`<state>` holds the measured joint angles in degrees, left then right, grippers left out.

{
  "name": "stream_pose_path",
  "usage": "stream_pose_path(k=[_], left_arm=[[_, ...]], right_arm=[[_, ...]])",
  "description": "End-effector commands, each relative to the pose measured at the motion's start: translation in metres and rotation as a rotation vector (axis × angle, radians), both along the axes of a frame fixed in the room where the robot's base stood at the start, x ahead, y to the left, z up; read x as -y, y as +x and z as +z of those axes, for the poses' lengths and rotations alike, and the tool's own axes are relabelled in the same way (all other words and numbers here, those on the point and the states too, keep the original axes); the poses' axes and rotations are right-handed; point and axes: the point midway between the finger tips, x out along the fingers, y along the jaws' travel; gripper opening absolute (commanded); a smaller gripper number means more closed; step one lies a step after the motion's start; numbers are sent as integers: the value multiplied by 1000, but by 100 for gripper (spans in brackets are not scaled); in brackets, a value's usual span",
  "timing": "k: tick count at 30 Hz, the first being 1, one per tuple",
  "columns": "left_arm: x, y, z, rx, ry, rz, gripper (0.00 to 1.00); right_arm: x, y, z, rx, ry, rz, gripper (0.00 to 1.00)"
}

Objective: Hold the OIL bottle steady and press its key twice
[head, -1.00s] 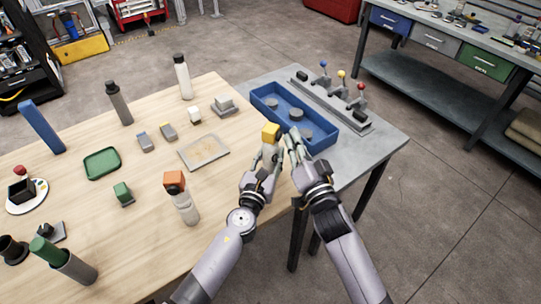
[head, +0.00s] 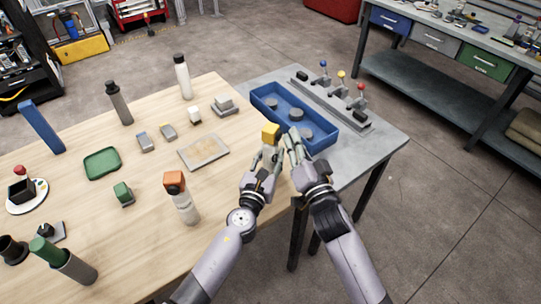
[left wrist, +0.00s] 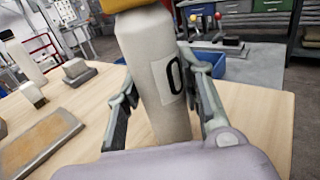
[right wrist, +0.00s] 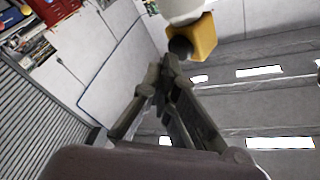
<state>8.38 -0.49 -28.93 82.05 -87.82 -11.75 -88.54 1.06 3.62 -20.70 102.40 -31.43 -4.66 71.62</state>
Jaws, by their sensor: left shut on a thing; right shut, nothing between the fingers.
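The OIL bottle is off-white with a yellow top; in the head view its top (head: 270,133) shows above my left gripper (head: 268,163). In the left wrist view the bottle (left wrist: 152,70) stands between my left fingers, which are shut on its body. A label with a dark "O" faces that camera; the rest of the label is hidden. My right gripper (head: 292,143) is shut and empty just right of the bottle. In the right wrist view its fingertips (right wrist: 165,68) are close to a dark round part on the yellow top (right wrist: 203,38); contact cannot be told.
An orange-topped bottle (head: 184,203) stands to the left, with several small blocks and a board (head: 204,151) on the wooden table.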

Motion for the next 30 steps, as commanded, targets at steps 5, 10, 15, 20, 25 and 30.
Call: stream_pose_path(k=[5,10,15,20,25,30], left_arm=[[0,0,0,0,0,0,0],[0,0,0,0,1,0,0],[0,0,0,0,1,-1,0],[0,0,0,0,1,-1,0],[0,0,0,0,0,-1,0],[0,0,0,0,0,-1,0]], right_arm=[[-6,3,1,1,2,0,0],[-7,3,0,1,0,1,0],[-7,3,0,0,1,1,0],[-4,1,0,-1,2,0,0],[1,-1,0,0,0,0,0],[1,-1,0,0,1,0,0]])
